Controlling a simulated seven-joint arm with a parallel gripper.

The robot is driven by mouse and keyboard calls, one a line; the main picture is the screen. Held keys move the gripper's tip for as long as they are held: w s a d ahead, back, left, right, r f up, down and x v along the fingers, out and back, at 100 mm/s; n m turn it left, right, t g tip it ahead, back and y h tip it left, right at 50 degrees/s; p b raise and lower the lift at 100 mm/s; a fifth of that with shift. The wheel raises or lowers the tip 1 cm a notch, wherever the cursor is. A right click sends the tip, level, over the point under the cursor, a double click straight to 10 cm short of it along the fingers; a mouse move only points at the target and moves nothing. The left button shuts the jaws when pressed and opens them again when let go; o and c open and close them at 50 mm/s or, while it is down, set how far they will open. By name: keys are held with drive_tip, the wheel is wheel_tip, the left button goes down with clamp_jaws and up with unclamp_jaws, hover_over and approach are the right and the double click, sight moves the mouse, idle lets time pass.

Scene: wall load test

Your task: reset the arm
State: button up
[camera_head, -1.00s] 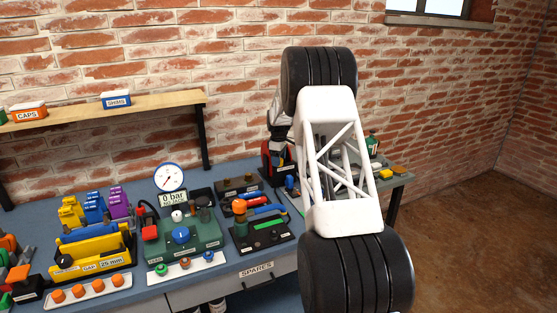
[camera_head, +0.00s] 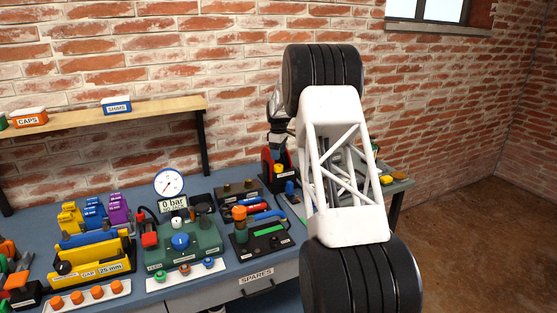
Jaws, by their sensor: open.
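My arm fills the right middle of the head view, with a white lattice link (camera_head: 345,225) between two large black ribbed joints. My gripper (camera_head: 281,152) is small and partly hidden behind the arm, over the back of the bench. It is open, and I see nothing held in it. A red and black block (camera_head: 268,170) stands just below and beside it. I cannot tell whether the gripper touches this block.
The blue bench (camera_head: 215,280) carries a green gauge unit (camera_head: 185,246) reading 0 bar, a yellow gap block (camera_head: 100,257), a black tray of coloured bars (camera_head: 262,239) and a white strip of orange knobs (camera_head: 90,297). A shelf (camera_head: 160,106) holds bins. Floor at right is clear.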

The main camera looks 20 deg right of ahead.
drive_tip(key=shift+r, duration=0.75)
